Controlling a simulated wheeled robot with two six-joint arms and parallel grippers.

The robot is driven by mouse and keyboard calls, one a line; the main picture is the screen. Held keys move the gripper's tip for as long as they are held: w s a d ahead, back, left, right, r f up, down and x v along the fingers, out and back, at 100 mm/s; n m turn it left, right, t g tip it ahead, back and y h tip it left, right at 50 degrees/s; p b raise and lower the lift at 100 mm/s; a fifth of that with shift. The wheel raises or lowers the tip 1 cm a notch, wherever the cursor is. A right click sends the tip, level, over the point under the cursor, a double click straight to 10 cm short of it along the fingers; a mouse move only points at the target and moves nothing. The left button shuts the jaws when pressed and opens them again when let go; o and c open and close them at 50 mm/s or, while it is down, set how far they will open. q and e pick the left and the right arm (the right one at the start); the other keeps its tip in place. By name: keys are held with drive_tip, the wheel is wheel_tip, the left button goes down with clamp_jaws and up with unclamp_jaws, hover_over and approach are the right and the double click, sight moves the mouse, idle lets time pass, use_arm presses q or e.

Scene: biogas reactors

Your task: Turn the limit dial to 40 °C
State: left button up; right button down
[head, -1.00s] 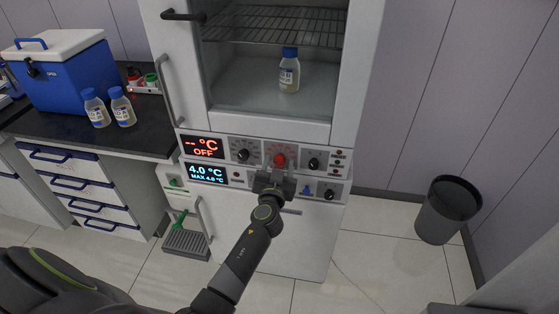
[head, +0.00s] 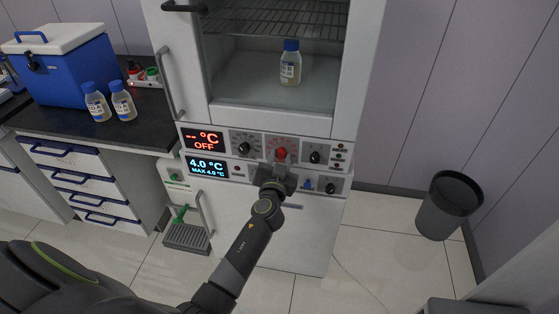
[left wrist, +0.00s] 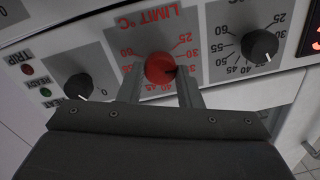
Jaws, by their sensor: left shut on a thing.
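The red limit dial (head: 281,154) sits in the upper row of the cabinet's control panel, under the glass chamber. It also shows in the left wrist view (left wrist: 160,68), inside a red number scale that appears inverted. Its dark pointer mark seems to lie on the 30 to 35 side; the exact value is hard to read. My left gripper (head: 275,178) is at the dial from below. In the left wrist view its two fingers (left wrist: 163,88) are shut on the dial, one on each side. The scale's lower part is partly hidden by the fingers. My right gripper is out of view.
Black knobs flank the dial, left (head: 244,148) and right (head: 315,157). One display (head: 203,141) reads OFF; the lower display (head: 207,168) reads 4.0 °C. A bottle (head: 291,68) stands in the chamber. A bin (head: 446,215) stands right. Open floor lies between cabinet and bin.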

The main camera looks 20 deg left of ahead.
use_arm(q)
drive_tip(key=m+b, duration=0.1)
drive_tip(key=m, duration=0.3)
drive_tip(key=shift+f+b, duration=0.1)
drive_tip(key=shift+b, duration=0.25)
drive_tip(key=m, duration=0.4)
drive_tip(key=shift+b, duration=0.3)
drive_tip(key=m, duration=0.4)
drive_tip(key=shift+m+t, duration=0.3)
drive_tip(key=shift+m, duration=0.1)
drive_tip(key=shift+m+h, duration=0.3)
drive_tip(key=shift+m, duration=1.7)
drive_tip(key=o, duration=1)
drive_tip(key=shift+f, duration=0.1)
drive_tip(key=shift+c, duration=0.2)
